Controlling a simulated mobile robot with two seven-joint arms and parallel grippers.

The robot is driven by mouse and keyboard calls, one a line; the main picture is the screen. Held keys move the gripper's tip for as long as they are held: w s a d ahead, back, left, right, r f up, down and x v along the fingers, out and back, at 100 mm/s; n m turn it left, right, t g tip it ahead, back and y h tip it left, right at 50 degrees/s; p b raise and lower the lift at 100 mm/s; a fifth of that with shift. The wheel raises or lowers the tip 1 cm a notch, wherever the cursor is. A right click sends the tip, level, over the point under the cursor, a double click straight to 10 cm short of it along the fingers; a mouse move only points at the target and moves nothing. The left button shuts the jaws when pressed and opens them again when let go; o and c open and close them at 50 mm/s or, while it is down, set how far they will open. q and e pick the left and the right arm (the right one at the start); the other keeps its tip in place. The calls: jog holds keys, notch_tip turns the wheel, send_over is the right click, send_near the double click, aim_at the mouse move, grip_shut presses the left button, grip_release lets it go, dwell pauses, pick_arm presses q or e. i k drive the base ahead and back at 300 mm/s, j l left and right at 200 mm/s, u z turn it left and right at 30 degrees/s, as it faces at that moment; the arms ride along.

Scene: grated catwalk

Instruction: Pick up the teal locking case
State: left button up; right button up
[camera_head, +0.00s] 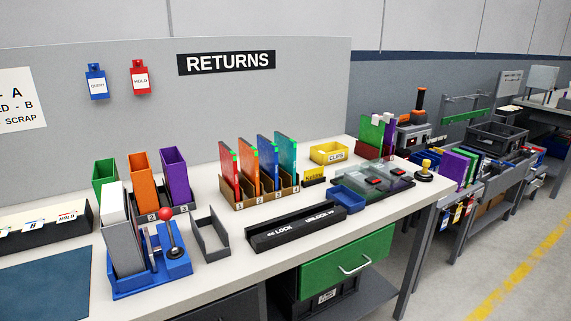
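A teal case (287,158) stands upright in the rightmost slot, marked 4, of a brown numbered rack (256,198) on the white bench. A blue case (268,163), an orange case (249,167) and a red case (229,171) stand in the slots to its left. The lower part of the teal case is hidden by the rack. Neither of my grippers is in view.
A long black LOCK/UNLOCK fixture (296,230) lies in front of the rack, with an empty grey holder (212,238) to its left. A blue lever stand (150,272) is front left. A yellow CLIPS bin (329,153) and blue tray (349,199) are right.

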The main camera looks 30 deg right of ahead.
aim_at(287, 148)
jog(key=l+u, duration=0.15)
jog(key=u, duration=0.2)
jog(key=l+u, duration=0.2)
jog(key=u, duration=0.2)
jog(key=l+u, duration=0.15)
jog(key=u, duration=0.2)
jog(key=k+l+u, duration=0.2)
jog(key=l, duration=0.15)
jog(key=k+l+u, duration=0.1)
jog(key=l+u, duration=0.15)
jog(key=k+l, duration=0.2)
jog(key=l, duration=0.2)
jog(key=k+l+u, duration=0.15)
jog(key=l, duration=0.25)
